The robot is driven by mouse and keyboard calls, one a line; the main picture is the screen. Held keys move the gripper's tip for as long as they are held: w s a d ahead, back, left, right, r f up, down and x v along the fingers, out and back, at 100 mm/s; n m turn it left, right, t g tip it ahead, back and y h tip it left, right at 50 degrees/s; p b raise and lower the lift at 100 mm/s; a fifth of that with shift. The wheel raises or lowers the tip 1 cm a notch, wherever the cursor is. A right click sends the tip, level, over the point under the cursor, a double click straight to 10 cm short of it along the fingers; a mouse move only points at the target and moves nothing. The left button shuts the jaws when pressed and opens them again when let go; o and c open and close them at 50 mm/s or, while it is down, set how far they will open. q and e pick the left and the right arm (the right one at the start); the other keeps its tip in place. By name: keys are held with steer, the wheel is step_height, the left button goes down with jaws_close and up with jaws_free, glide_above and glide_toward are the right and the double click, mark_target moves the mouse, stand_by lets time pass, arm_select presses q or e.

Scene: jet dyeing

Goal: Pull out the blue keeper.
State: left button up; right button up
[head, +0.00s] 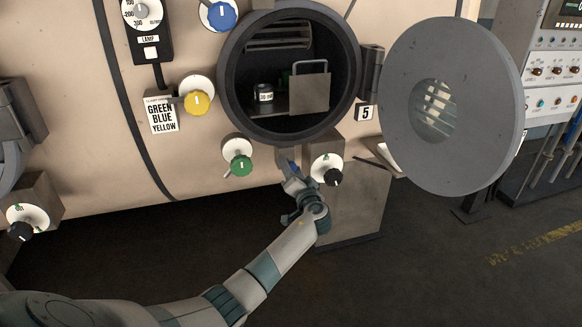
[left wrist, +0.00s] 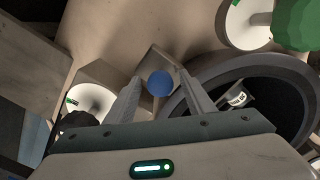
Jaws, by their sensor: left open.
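The blue keeper (left wrist: 159,84) shows in the left wrist view as a round blue knob on a small block at the rim of the round port. My left gripper (left wrist: 160,78) is open, with one finger on each side of the knob. I cannot tell whether the fingers touch it. In the head view my left gripper (head: 287,164) reaches up to just below the port's lower rim, and the keeper cannot be made out there. My right gripper is in neither view.
The open port (head: 310,125) holds a small labelled container (head: 264,92) and a grey plate (head: 310,93). Its round door (head: 465,140) hangs open at right. A green knob (head: 239,165) and a black-handled dial (head: 326,163) flank my left gripper.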

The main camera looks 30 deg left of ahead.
arm_select(q)
steer(key=shift+w+a, duration=0.25)
steer(key=shift+a, duration=0.05)
jaws_close()
steer(key=v, duration=0.2)
steer(key=shift+s+d+f, duration=0.15)
steer(key=shift+s+d, duration=0.05)
steer(key=shift+d, duration=0.15)
steer(key=shift+c, duration=0.9)
jaws_free()
steer(key=shift+o, duration=0.9)
steer(key=shift+s+d, duration=0.1)
